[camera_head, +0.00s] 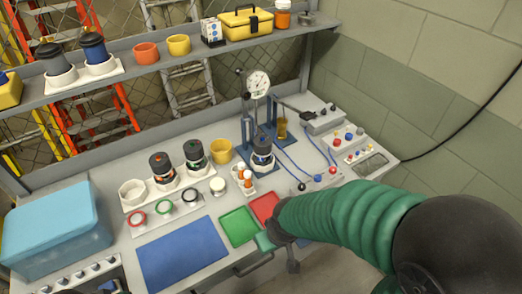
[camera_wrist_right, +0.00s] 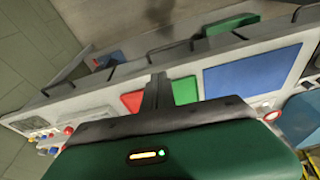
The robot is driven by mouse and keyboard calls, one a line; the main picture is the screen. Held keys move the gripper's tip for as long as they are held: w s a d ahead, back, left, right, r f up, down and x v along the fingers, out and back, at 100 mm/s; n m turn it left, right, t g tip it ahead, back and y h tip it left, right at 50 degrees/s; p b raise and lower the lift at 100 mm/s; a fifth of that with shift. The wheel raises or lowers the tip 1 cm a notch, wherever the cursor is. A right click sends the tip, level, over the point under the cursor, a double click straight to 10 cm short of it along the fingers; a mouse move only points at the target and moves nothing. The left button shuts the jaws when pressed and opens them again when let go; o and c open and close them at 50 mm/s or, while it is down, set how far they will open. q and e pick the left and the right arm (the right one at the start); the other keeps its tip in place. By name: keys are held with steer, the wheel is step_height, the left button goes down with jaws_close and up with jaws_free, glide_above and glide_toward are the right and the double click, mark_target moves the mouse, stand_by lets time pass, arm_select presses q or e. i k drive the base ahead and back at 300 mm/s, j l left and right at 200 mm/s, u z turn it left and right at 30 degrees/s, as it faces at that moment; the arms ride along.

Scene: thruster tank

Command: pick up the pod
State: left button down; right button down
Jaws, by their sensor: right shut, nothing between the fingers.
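Several dark capped canisters could be the pod; I cannot tell which one is meant. One with orange marks (camera_head: 162,168) and one with green marks (camera_head: 194,154) stand upright in a white holder on the bench.
A blue mat (camera_head: 183,252), a green tray (camera_head: 239,226) and a red tray (camera_head: 264,206) lie along the front. A blue tub (camera_head: 48,235) sits at left. An empty white socket (camera_head: 132,192), a yellow cup (camera_head: 221,150) and a white-and-orange bottle (camera_head: 247,180) stand near the canisters.

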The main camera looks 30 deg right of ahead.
mark_target(263, 161)
steer(key=i+l+u, duration=0.1)
steer(key=l+u, duration=0.2)
steer(key=l, duration=0.75)
steer(key=l+u, duration=0.3)
steer(key=l, duration=0.7)
